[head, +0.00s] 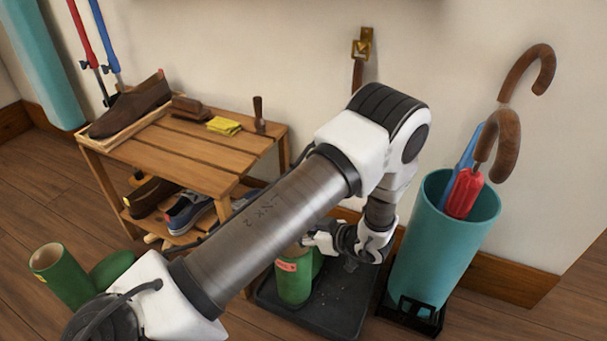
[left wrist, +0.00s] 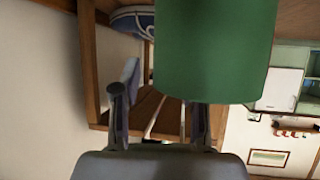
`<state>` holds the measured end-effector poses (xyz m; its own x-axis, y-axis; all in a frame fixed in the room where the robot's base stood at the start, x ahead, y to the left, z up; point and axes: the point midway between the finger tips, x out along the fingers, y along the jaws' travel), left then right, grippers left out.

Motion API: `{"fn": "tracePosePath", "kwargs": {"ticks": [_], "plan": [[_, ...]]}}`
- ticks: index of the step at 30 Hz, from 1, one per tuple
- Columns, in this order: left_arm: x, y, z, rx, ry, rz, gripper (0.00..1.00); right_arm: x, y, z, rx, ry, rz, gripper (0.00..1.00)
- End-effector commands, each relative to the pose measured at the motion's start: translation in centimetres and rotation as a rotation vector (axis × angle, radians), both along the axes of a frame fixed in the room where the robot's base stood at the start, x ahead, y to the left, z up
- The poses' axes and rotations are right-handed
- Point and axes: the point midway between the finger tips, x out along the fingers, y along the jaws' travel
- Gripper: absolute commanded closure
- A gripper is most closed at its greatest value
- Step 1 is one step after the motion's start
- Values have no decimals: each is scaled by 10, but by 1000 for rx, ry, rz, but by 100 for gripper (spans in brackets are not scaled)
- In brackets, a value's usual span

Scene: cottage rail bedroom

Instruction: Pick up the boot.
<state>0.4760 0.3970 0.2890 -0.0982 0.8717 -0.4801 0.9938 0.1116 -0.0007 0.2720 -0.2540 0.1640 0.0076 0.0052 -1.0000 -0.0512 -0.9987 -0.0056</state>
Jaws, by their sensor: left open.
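A green boot (head: 293,282) with a small red label stands upright on a black tray, partly hidden by my left arm. A second green boot (head: 62,277) lies tilted on the floor at the left, partly covered by my arm. My left gripper (head: 316,240) is open near the top of the boot on the tray. In the left wrist view, a green boot (left wrist: 215,55) fills the top middle beyond the open left fingers (left wrist: 158,104), offset toward the right finger. I cannot tell whether they touch. My right gripper is not in view.
The black tray's (head: 335,312) bare part lies beside the boot. A teal umbrella stand (head: 440,245) rises close right of the gripper. A wooden shoe bench (head: 195,155) with shoes stands at the left. The wall is close behind.

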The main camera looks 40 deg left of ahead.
Motion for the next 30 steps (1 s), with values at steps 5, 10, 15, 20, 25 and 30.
{"fn": "tracePosePath", "kwargs": {"ticks": [5,10,15,20,25,30], "plan": [[0,0,2,0,0,-1,74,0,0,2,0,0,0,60],[0,-1,2,0,0,-1,100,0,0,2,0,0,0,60],[0,0,2,2,0,-1,100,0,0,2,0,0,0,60],[0,-1,3,1,1,-1,100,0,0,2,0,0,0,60],[0,-1,12,1,0,-1,100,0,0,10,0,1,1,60],[0,-1,25,2,0,-1,100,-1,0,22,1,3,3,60]]}}
